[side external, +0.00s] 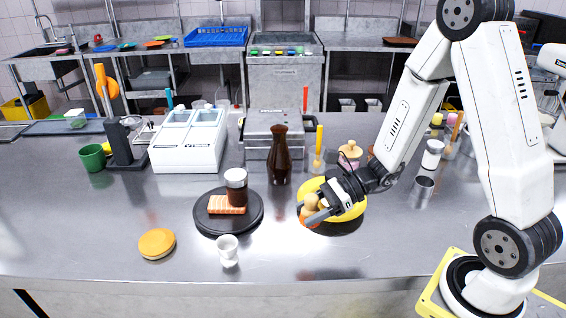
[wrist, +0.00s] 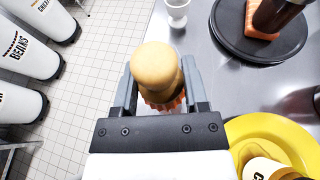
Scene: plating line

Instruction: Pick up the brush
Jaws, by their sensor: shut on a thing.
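The brush (side external: 310,204) has a rounded tan wooden knob and an orange-red lower part. My gripper (side external: 318,209) is shut on it, just in front of the yellow plate. In the wrist view the brush (wrist: 155,66) sits between both fingers of my gripper (wrist: 158,82), knob toward the camera. Its orange-red lower part shows only partly below the knob.
The yellow plate (side external: 353,212) lies beside my gripper. A white egg cup (side external: 228,250) and an orange-yellow disc (side external: 156,243) stand near the front edge. A brown bottle (side external: 279,155) stands behind.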

